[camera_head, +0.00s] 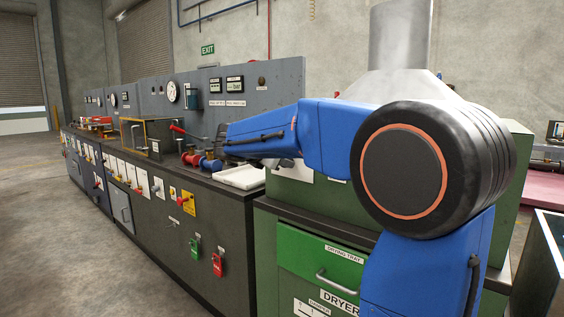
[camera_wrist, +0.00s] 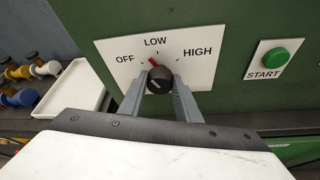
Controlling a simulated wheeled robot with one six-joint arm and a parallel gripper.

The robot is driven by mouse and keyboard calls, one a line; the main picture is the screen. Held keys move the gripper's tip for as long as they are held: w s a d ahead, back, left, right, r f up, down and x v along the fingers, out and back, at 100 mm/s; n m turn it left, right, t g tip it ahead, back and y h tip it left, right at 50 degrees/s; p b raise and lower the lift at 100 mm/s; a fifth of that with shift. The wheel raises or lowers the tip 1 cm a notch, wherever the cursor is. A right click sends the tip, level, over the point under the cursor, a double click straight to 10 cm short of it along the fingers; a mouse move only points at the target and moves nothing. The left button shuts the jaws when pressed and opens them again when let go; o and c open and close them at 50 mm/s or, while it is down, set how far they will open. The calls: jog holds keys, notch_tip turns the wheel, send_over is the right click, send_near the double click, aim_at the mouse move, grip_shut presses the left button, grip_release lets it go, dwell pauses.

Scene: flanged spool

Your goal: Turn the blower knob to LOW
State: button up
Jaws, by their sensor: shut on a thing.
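The blower knob (camera_wrist: 160,80) is a dark round knob on a white plate (camera_wrist: 187,76) marked OFF, LOW and HIGH, on a green panel. Its red pointer (camera_wrist: 153,62) points up and slightly left, between the OFF and LOW marks and nearer LOW. My gripper (camera_wrist: 160,88) has a grey finger on each side of the knob and is shut on it. In the head view my blue arm hides the knob, and only part of its white plate (camera_head: 300,170) shows below the arm.
A green START button (camera_wrist: 275,56) sits right of the knob plate. In the head view a green drying tray drawer (camera_head: 320,268) is below the arm.

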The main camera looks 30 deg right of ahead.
jog(key=m+t, duration=0.2)
jog(key=m, duration=0.1)
jog(key=shift+s+f+m, duration=0.1)
jog(key=shift+s+m, duration=0.1)
jog(key=shift+m, duration=0.1)
dwell(0.5)
jog(key=o, duration=1.1)
jog(key=shift+c, duration=0.2)
jog(key=v, duration=1.7)
jog(key=shift+s, duration=0.45)
jog(key=shift+f, duration=0.1)
